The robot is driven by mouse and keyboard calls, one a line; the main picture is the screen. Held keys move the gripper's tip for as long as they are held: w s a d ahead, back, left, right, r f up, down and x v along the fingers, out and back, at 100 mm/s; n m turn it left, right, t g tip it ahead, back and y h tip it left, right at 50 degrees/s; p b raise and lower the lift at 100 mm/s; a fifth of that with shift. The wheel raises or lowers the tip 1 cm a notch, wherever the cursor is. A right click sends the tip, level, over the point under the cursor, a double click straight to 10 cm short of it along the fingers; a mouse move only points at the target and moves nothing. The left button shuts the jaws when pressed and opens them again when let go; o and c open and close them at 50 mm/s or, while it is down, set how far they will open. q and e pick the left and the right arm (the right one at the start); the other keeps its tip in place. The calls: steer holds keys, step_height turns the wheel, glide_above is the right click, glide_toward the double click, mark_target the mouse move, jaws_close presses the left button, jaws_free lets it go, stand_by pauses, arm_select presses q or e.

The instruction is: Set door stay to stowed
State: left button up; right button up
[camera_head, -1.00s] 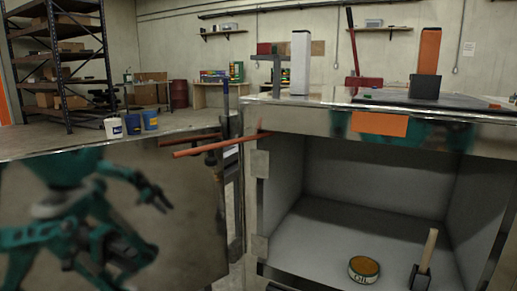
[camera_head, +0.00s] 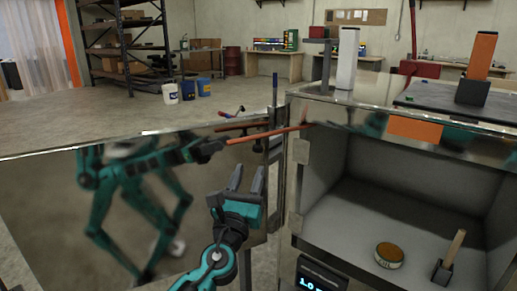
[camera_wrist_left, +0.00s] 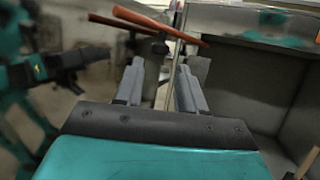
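The door stay is an orange-red rod (camera_head: 268,134) spanning from the shiny open door (camera_head: 60,215) towards the cabinet's front frame, just below the top edge. It also shows in the left wrist view (camera_wrist_left: 160,24), above and beyond the fingertips. A darker parallel rod beside it looks like its reflection in the door. My left gripper (camera_head: 247,172) is open and empty, below the rod and apart from it, fingers pointing up towards it; its two fingers also show in the left wrist view (camera_wrist_left: 160,78). My right gripper is not in view.
A white block (camera_head: 347,58) and an orange block (camera_head: 477,62) stand on the top. A small display (camera_head: 322,275) shows at the bottom. The mirror-like door reflects my body. Open floor lies behind.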

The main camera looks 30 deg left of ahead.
arm_select(q)
steer(key=x, duration=0.7)
steer(key=shift+w+p, duration=0.15)
steer(key=shift+p, duration=0.2)
jaws_close()
